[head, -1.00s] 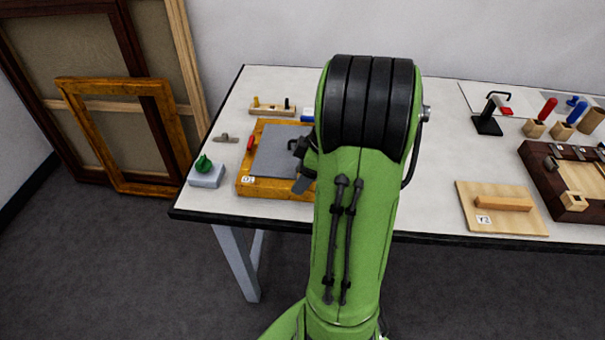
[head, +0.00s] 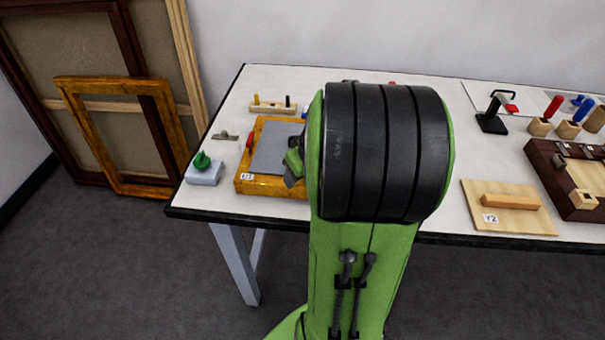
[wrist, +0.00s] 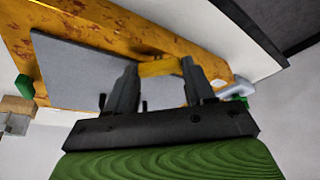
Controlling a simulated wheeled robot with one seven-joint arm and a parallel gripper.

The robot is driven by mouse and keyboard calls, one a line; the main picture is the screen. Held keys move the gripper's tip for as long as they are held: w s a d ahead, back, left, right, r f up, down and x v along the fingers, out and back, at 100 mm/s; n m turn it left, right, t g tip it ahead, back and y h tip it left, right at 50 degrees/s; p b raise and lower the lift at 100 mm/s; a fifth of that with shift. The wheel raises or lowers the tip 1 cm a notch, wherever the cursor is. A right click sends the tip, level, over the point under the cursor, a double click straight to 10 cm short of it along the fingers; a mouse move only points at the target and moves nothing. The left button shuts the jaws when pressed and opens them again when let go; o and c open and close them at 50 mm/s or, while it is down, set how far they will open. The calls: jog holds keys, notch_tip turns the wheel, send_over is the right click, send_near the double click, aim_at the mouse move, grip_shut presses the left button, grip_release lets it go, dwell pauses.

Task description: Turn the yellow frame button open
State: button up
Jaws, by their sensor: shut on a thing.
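The gilt frame (head: 270,187) lies flat at the table's left, with a grey panel (head: 272,150) inside it. In the wrist view the frame (wrist: 85,38) and panel (wrist: 80,75) fill the upper left. The yellow button (wrist: 160,68) is a short bar between my fingertips, near the frame's inner edge. My gripper (wrist: 159,66) is shut on it, one finger at each end. In the head view my gripper (head: 293,168) shows only partly over the panel's right side. My arm hides the frame's right part and the yellow button there.
A red button (head: 249,140) sits on the frame's left side. A pale block with a green knob (head: 203,170) stands left of the frame. A small pegged wooden rack (head: 273,108) lies behind it. A wooden board with a bar (head: 508,205) lies to the right.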

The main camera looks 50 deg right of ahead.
jog(key=m+h, duration=0.1)
jog(key=m, duration=0.3)
jog(key=shift+w+a+m+g+h, duration=0.1)
jog(key=shift+a+m+g+h, duration=0.1)
jog(key=shift+m+g+h, duration=0.7)
jog(key=shift+m, duration=1.3)
jog(key=o, duration=1)
jog(key=shift+o, duration=0.2)
jog(key=p+v, duration=0.5)
jog(key=v, duration=1.1)
jog(key=shift+w+p, duration=0.15)
jog(key=shift+p, duration=0.2)
jog(key=shift+a, duration=0.1)
